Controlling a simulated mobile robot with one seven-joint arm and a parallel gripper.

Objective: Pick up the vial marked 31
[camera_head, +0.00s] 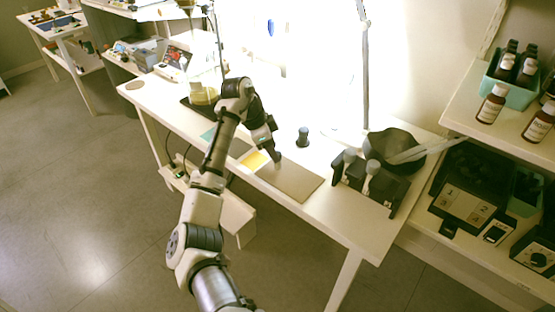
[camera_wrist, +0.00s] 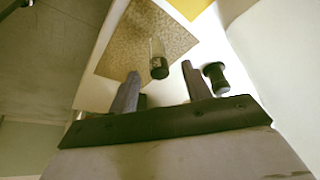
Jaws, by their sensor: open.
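A clear glass vial with a black cap (camera_wrist: 158,66) shows in the wrist view, over the edge of a brown mat (camera_wrist: 125,48). Any number on it is too small to read. My gripper (camera_wrist: 162,86) has its two fingers apart, with nothing between the tips. The vial is just beyond the fingertips, roughly in line with the gap. In the head view my gripper (camera_head: 276,158) is low over the white table, by the far left edge of the brown mat (camera_head: 294,181). I cannot make out the vial there.
A small black stand-like object (camera_head: 303,137) is right of my gripper; it also shows in the wrist view (camera_wrist: 215,78). A black rack (camera_head: 370,184) and dark bowl (camera_head: 394,150) stand further right. A yellow sheet (camera_head: 254,161) lies left. Brown bottles (camera_head: 491,104) stand on the right shelf.

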